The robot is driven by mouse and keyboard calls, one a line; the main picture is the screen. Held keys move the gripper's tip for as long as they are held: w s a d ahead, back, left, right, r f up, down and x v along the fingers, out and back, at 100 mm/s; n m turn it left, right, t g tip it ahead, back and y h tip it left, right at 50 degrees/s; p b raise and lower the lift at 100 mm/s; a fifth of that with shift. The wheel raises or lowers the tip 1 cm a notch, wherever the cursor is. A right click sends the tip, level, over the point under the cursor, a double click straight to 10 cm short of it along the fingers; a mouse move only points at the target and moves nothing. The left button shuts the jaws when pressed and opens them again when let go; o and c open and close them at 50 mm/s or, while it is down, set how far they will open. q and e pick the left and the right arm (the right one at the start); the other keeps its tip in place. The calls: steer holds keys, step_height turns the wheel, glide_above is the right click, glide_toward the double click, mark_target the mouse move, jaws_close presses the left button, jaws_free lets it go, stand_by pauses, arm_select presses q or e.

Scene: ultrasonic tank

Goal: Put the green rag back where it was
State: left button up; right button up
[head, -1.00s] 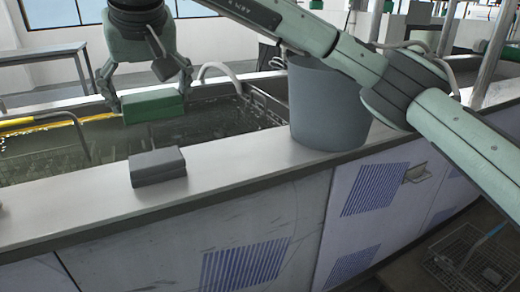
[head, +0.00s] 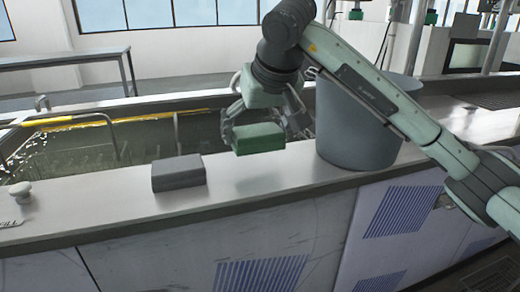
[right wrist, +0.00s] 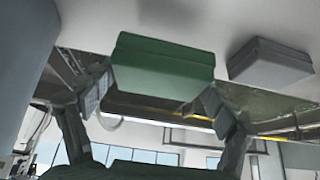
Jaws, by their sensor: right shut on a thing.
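The green rag (head: 258,138) is a folded green block in the head view, at the tank's front ledge beside the grey bucket. My right gripper (head: 262,122) is shut on it. In the right wrist view the green rag (right wrist: 162,68) sits between the two fingers of the right gripper (right wrist: 155,95). I cannot tell whether its underside touches the ledge (head: 230,178). My left gripper does not show.
A folded grey block (head: 178,174) lies on the ledge left of the green rag; it also shows in the right wrist view (right wrist: 270,62). The grey bucket (head: 345,130) stands close to the right. The water-filled tank (head: 85,150) lies behind. Bare ledge separates block and bucket.

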mark_target(260, 166)
steer(key=shift+d+f, duration=0.2)
steer(key=shift+d, duration=0.1)
step_height(260, 166, down, 3)
steer(key=shift+f, duration=0.2)
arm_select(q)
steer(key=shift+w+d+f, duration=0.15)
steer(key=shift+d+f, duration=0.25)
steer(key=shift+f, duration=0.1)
arm_select(e)
steer(key=shift+f, duration=0.25)
steer(key=shift+f, duration=0.1)
